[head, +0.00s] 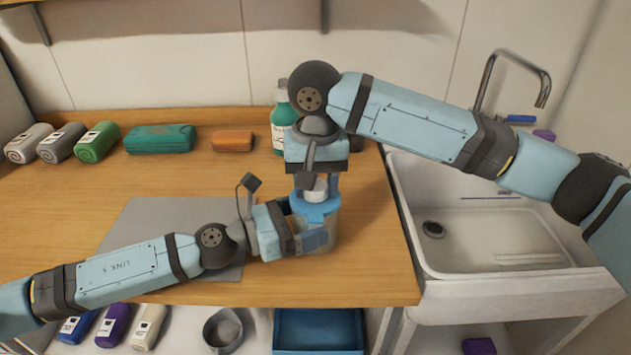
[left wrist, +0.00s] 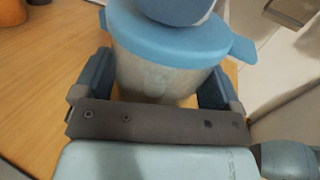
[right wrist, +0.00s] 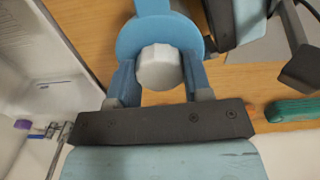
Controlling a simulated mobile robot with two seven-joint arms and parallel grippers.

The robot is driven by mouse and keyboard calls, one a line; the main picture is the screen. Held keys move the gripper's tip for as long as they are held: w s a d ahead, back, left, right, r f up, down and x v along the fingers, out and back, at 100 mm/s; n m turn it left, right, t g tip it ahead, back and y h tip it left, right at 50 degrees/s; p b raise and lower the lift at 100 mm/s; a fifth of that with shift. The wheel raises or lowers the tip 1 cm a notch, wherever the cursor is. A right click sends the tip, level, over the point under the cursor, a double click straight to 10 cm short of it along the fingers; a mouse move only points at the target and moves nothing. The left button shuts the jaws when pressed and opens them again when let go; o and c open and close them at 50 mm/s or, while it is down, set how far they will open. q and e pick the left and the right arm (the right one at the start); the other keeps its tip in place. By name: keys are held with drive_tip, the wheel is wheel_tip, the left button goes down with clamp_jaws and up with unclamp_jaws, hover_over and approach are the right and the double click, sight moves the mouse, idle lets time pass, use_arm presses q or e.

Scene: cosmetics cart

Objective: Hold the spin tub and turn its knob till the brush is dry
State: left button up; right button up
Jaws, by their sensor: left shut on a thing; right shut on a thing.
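The spin tub (head: 325,226) is a translucent grey tub with a blue lid (head: 313,207), standing on the wooden counter near its right end. It also shows in the left wrist view (left wrist: 158,72). My left gripper (head: 312,238) is shut on the tub's body from the left, one finger on each side. The white knob (right wrist: 159,67) sits on top of the lid. My right gripper (right wrist: 160,80) comes from above and is shut on the knob, with its blue fingers on both sides. The brush is not visible; I cannot see inside the tub.
A teal bottle (head: 283,128) stands behind the tub. Green case (head: 160,139), orange block (head: 233,141) and several rolled towels (head: 97,142) line the counter's back. A grey mat (head: 165,222) lies left. The sink (head: 480,235) is right; a blue bin (head: 318,333) is below.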

drive_tip(key=n, duration=1.4)
drive_tip(key=shift+n, duration=0.3)
drive_tip(key=n, duration=0.3)
drive_tip(key=shift+n, duration=0.3)
drive_tip(key=n, duration=0.3)
drive_tip(key=shift+n, duration=0.3)
drive_tip(key=n, duration=0.6)
drive_tip(key=shift+n, duration=0.4)
drive_tip(key=o, duration=0.9)
